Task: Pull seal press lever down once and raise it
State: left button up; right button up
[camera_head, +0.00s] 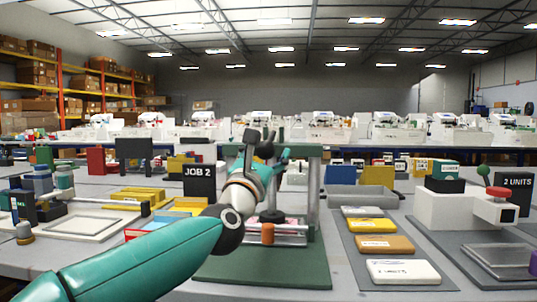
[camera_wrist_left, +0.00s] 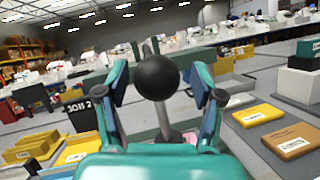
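My right gripper is not in view.
A black JOB 2 sign (camera_head: 199,183) stands left of the press. Right of it a grey mat (camera_head: 358,284) bears several coloured blocks, and a grey tray (camera_head: 372,199) sits behind. A white device (camera_head: 450,208) with red and green knobs stands further right.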

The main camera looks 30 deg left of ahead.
pick_arm(q)
jog(key=shift+s, duration=0.25)
jog(key=v, duration=1.1)
jog(key=shift+s+f, duration=0.15)
jog(key=shift+f, duration=0.15)
jog(key=shift+d, duration=0.15)
